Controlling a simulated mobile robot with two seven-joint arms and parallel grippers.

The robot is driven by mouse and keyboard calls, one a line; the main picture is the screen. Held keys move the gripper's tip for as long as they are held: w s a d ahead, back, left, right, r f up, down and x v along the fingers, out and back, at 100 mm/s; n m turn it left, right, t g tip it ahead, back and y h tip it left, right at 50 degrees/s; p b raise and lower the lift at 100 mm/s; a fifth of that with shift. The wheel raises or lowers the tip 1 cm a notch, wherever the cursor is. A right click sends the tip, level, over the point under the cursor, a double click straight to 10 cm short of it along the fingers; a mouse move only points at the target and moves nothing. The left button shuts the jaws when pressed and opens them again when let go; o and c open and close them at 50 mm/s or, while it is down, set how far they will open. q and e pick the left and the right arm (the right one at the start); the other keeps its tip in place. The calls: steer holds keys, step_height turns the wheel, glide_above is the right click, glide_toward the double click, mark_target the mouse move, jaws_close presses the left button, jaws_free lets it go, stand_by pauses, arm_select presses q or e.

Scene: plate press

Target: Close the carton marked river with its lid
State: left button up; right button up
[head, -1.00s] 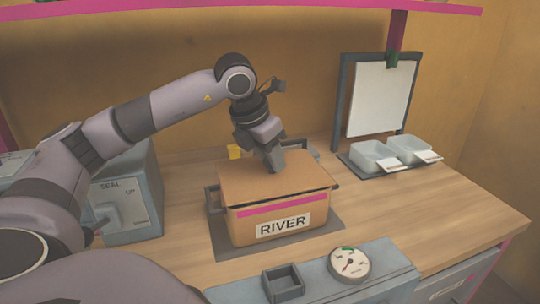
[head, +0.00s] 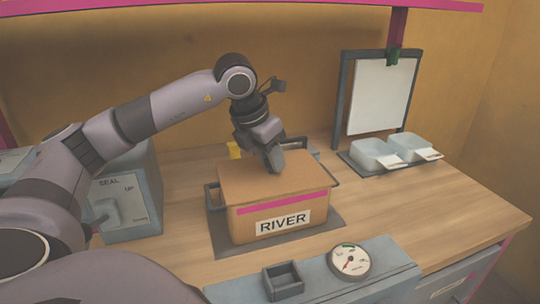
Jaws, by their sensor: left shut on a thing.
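The brown carton (head: 320,207) stands upright on a dark mat. Its front has a pink stripe and a white label (head: 283,222) reading RIVER. A flat brown lid (head: 245,180) lies over the carton's top and looks level, with its edges in line with the walls. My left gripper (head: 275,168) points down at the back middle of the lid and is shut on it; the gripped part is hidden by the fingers. My right gripper is not in view.
A grey box marked SEAL (head: 135,195) stands left of the carton. Two pale trays (head: 375,155) and a white board (head: 378,98) stand at the back right. A dial (head: 349,262) and small square bin (head: 283,281) are in front. The right tabletop is clear.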

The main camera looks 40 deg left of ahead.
arm_select(q)
steer(key=o, duration=1.6)
steer(key=shift+r, duration=0.1)
steer(key=shift+r+p, duration=2.9)
steer(key=shift+r, duration=0.55)
jaws_close()
